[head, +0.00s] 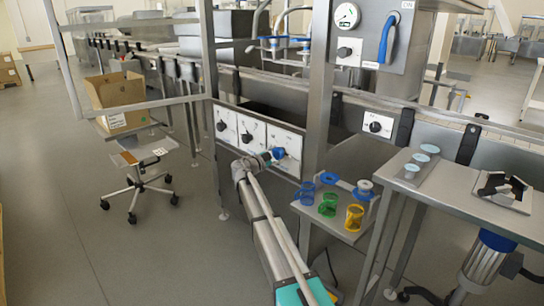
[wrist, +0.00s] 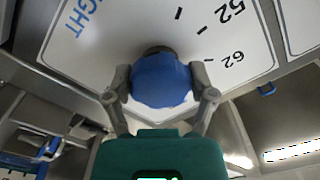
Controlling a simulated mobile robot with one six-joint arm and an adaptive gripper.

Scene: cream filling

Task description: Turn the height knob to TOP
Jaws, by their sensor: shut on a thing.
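The height knob (wrist: 162,80) is blue and round and sits on a white panel (wrist: 100,40) with part of a blue word ending in "GHT", tick marks and the numbers 52 and 62. My gripper (wrist: 160,78) has one finger on each side of the knob and is shut on it. The knob's pointer and any TOP mark cannot be made out.
Two black knobs (head: 221,125) (head: 247,137) are on panels to the left. A steel post (head: 318,90) stands just right of my gripper. Below right, a shelf holds blue, green (head: 328,205) and yellow cups (head: 354,217). A steel table (head: 450,180) is farther right. Open floor lies left.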

